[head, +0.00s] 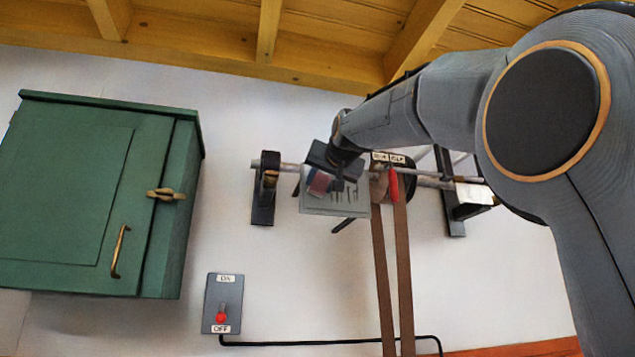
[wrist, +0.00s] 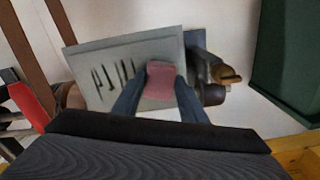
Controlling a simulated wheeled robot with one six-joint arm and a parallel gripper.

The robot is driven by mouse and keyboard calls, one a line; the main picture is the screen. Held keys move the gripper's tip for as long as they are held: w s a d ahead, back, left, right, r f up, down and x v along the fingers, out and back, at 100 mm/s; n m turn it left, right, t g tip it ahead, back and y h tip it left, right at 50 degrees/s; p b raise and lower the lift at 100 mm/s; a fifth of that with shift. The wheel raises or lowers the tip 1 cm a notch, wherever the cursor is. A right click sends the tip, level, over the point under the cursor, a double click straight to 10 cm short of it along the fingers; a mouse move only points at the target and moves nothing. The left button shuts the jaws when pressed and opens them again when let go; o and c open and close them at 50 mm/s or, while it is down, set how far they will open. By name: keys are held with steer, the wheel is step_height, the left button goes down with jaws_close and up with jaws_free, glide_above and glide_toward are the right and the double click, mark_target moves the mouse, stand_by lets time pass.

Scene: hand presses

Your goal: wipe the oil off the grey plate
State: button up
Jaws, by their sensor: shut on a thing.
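The grey plate (head: 316,205) hangs tilted in front of the shaft on the wall; in the wrist view its face (wrist: 150,48) fills the upper middle. Several dark oil streaks (wrist: 112,74) run down its left part there, and they also show on its right part in the head view (head: 346,196). My gripper (wrist: 158,82) is shut on a reddish-pink cloth or pad (wrist: 161,77). In the head view the pad (head: 320,182) is at the plate's upper left, beside the streaks. It looks close against the plate, but I cannot tell whether it touches.
A shaft with wall brackets (head: 263,205) runs behind the plate. Brown belts (head: 391,285) hang right of the plate, with a red lever (head: 393,184) near their top. A green cabinet (head: 70,190) is at left. A switch box (head: 222,302) is below.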

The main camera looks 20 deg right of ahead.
steer(key=shift+d+b, duration=1.3)
steer(key=shift+d, duration=5)
steer(key=shift+a+p, duration=1.25)
steer(key=shift+a, duration=5.65)
steer(key=shift+r, duration=0.25)
steer(key=shift+d+b, duration=1.1)
steer(key=shift+d, duration=5.8)
